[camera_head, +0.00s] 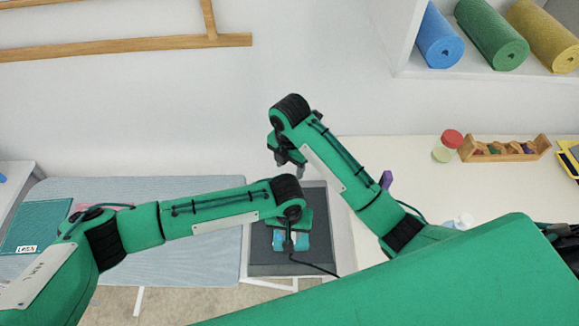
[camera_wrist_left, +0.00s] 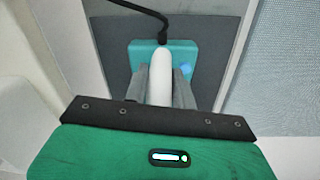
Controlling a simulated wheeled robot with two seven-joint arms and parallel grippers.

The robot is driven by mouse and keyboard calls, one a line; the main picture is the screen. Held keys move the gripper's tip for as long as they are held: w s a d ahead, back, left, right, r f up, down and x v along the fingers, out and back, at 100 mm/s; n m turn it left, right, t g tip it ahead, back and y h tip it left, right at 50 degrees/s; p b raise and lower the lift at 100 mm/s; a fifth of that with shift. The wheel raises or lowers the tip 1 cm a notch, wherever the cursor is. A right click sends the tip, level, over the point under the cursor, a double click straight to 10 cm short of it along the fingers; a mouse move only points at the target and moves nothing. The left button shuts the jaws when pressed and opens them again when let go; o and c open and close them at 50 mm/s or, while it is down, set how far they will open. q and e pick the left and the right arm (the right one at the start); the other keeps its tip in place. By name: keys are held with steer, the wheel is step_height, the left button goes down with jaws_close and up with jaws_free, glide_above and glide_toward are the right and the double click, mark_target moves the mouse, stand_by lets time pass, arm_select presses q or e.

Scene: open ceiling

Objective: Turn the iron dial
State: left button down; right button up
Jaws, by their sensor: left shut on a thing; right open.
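The iron has a teal body (camera_wrist_left: 150,49) and a white handle (camera_wrist_left: 162,68), with a black cord at its back. In the head view the iron (camera_head: 301,243) shows only partly under my left wrist, on a dark grey pad. My left gripper (camera_wrist_left: 162,88) has its grey fingers on either side of the white handle and is shut on it. A small blue round spot (camera_wrist_left: 185,69) on the body right of the handle may be the dial. My right gripper (camera_head: 288,159) is open and empty, pointing down behind the iron, near the wall.
The dark pad (camera_head: 262,262) lies at the right end of the grey-blue ironing board (camera_head: 185,270). A white counter (camera_head: 470,185) on the right bears a wooden box (camera_head: 505,152) and small jars. The cord (camera_head: 318,266) trails right.

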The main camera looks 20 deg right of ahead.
steer(key=w+a+r+n+t, duration=0.1)
steer(key=w+a+r+n, duration=0.15)
steer(key=a+n, duration=0.3)
steer(key=shift+s+d+f+n+g, duration=0.5)
steer(key=shift+s+d+f+n, duration=0.9)
steer(key=shift+d, duration=1.45)
steer(key=shift+n, duration=0.25)
step_height(320, 180, down, 12)
steer(key=shift+w+r, duration=0.1)
steer(key=shift+w, duration=0.05)
steer(key=c, duration=1)
